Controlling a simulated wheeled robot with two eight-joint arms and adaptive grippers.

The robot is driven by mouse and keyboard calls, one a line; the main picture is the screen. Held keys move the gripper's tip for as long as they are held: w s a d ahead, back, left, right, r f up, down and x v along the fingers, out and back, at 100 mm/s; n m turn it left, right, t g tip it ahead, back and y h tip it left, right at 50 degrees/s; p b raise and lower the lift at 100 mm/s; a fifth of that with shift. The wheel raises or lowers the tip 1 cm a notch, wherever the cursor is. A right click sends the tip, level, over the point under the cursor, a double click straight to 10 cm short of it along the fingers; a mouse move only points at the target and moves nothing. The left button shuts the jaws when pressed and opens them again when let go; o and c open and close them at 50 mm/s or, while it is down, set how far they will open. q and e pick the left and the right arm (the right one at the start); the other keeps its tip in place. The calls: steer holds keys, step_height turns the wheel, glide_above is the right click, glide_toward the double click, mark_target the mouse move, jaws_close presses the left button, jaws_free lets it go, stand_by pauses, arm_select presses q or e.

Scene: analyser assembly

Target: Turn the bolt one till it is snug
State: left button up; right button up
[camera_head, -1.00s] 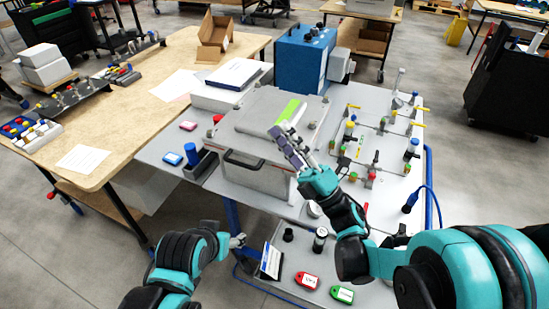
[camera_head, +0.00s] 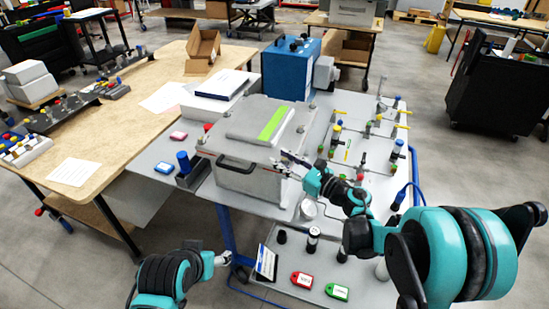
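The grey analyser box (camera_head: 238,178) stands on the cart top, with a lid panel and green stripe on it and a dark handle on its front. I cannot make out bolt one clearly; small fasteners sit at the lid's corners. My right gripper (camera_head: 284,163) is at the box's front right corner, at about lid height. Its fingers are small here, and I cannot tell whether they are open, shut or touching a bolt. My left gripper (camera_head: 226,258) is low at the front, left of the lower shelf, away from the box. Its finger opening is unclear.
A blue unit (camera_head: 290,66) stands behind the box. Valves and fittings fill the panel (camera_head: 345,155) on the right. A red tag (camera_head: 302,280) and a green tag (camera_head: 337,291) lie on the lower shelf. A wooden table (camera_head: 120,125) stands left.

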mark_target(275, 155)
steer(key=shift+b+x, duration=0.3)
steer(key=shift+x, duration=1.45)
jaws_close()
